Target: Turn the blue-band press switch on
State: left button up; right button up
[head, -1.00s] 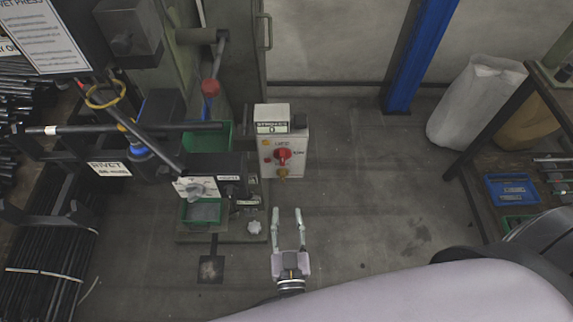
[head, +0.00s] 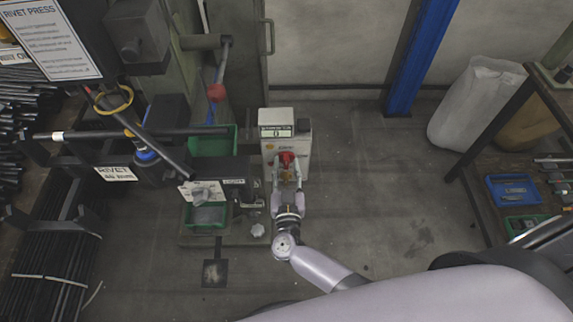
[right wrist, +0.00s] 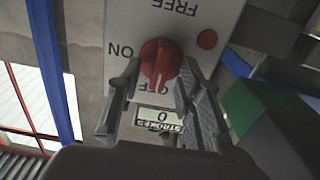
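The switch is a red rotary knob (head: 287,158) on a light grey control box (head: 298,137). It also shows in the right wrist view (right wrist: 160,60), upside down, with ON and OFF printed beside it. My right gripper (head: 286,173) is at the box front, fingers open. In the right wrist view its two fingers (right wrist: 160,78) stand on either side of the knob with small gaps; whether they touch it I cannot tell. A blue ring (head: 146,155) shows on the press at left. My left gripper is not in view.
A counter display (head: 276,131) on the box reads 0. The press at left has green trays (head: 206,216) and a dark rod (head: 110,133). A blue post (head: 415,60) and a workbench with a blue bin (head: 513,189) are at right. The floor between is clear.

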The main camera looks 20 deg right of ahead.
jog(key=shift+w+d, duration=0.1)
jog(key=shift+w, duration=0.35)
grip_shut()
dwell(0.3)
